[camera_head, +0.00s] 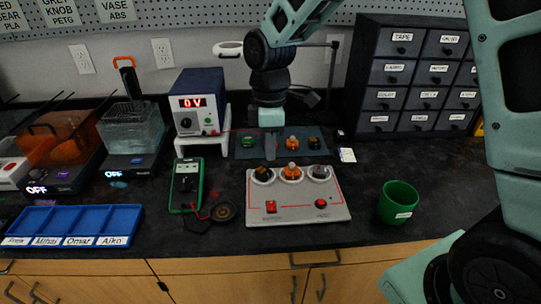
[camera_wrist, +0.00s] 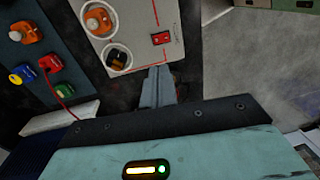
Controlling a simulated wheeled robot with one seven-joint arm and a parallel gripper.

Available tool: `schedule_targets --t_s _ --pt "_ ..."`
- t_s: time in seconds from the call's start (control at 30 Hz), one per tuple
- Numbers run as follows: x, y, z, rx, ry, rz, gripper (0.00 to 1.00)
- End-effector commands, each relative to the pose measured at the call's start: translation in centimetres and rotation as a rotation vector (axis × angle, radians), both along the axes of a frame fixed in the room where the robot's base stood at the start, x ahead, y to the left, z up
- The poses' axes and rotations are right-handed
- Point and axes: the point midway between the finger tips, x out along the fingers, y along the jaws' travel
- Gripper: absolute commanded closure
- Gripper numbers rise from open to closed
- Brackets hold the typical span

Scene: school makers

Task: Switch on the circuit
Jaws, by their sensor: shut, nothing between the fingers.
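The circuit board (camera_head: 295,212) is a light grey panel with red lines, lying on the dark bench. Three round seats along its far edge hold parts: black (camera_head: 263,173), orange (camera_head: 292,171) and dark (camera_head: 320,172). A red rocker switch (camera_head: 271,207) is at its near left, and a round red lamp or button (camera_head: 321,203) is at its near right. My gripper (camera_head: 270,157) points down behind the board, shut and empty. In the wrist view its fingertips (camera_wrist: 157,72) are beside the board's edge, near the rocker switch (camera_wrist: 161,38); contact cannot be told.
A power supply (camera_head: 201,86) reading 0 V stands on a white stand. A dark tray (camera_head: 312,148) holds coloured parts behind the board. A green multimeter (camera_head: 186,184), blue tray (camera_head: 72,222) and green cup (camera_head: 398,202) surround the board. A drawer cabinet (camera_head: 420,75) stands behind right.

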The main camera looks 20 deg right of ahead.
Motion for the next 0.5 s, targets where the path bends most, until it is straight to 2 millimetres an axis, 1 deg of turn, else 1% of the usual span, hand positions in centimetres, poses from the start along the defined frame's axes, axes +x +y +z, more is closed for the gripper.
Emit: schedule_targets --t_s 0.3,0.5 --pt "-0.07 0.07 0.03 0.000 0.002 0.001 1.00" --pt "-0.81 0.41 0.06 0.001 0.017 0.007 1.00"
